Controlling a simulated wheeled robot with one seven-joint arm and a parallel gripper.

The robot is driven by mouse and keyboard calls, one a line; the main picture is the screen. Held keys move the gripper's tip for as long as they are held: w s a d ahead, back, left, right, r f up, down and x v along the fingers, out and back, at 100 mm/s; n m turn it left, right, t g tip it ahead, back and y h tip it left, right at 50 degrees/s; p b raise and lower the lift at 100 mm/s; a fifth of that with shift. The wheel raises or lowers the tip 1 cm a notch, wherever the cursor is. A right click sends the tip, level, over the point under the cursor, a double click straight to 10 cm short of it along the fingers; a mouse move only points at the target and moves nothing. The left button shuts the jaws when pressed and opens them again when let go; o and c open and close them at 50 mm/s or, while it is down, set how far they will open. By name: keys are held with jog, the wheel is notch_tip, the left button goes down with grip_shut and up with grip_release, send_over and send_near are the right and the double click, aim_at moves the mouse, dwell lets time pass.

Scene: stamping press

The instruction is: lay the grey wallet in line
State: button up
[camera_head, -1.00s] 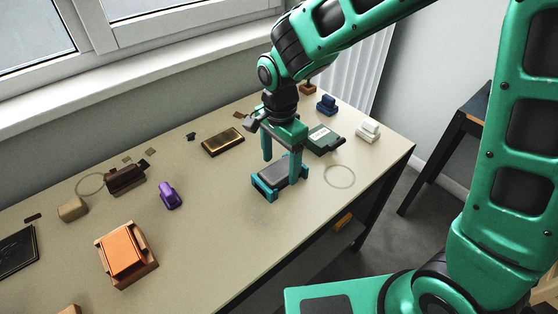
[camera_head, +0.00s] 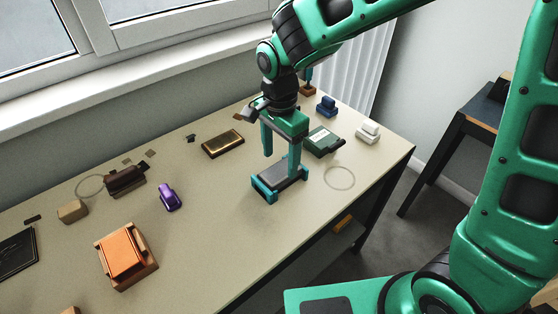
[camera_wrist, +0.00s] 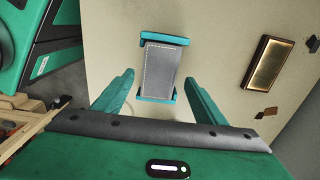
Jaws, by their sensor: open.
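The grey wallet (camera_wrist: 160,68), a flat rectangle with pale stitching, lies in a teal holder (camera_wrist: 163,40) with a raised bar at each end. Its long side runs from bar to bar in the wrist view. In the head view, the wallet (camera_head: 277,175) and holder (camera_head: 264,193) are on the table right of centre. My gripper (camera_head: 281,166) is open above them, pointing down. In the wrist view, my gripper (camera_wrist: 160,80) has one finger on each side of the wallet, with visible gaps. The fingers partly cover the holder in the head view.
An orange block in a wooden holder (camera_head: 122,257), a purple item (camera_head: 170,197) and a brown one (camera_head: 125,181) stand left. The table (camera_head: 225,225) is clear in front.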

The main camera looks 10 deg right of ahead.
jog(key=shift+r, duration=2.1)
jog(key=s+d+r+n, duration=0.1)
jog(key=s+d+r, duration=0.15)
jog(key=d, duration=0.95)
jog(key=s+d+r+n, duration=0.1)
jog(key=s+d, duration=0.2)
jog(key=d, duration=0.8)
jog(key=s+d+n, duration=0.2)
jog(key=s+d, duration=1)
jog(key=s, duration=0.3)
jog(key=shift+s+f+n, duration=0.15)
jog(key=shift+f+n, duration=0.2)
jog(key=shift+n, duration=0.05)
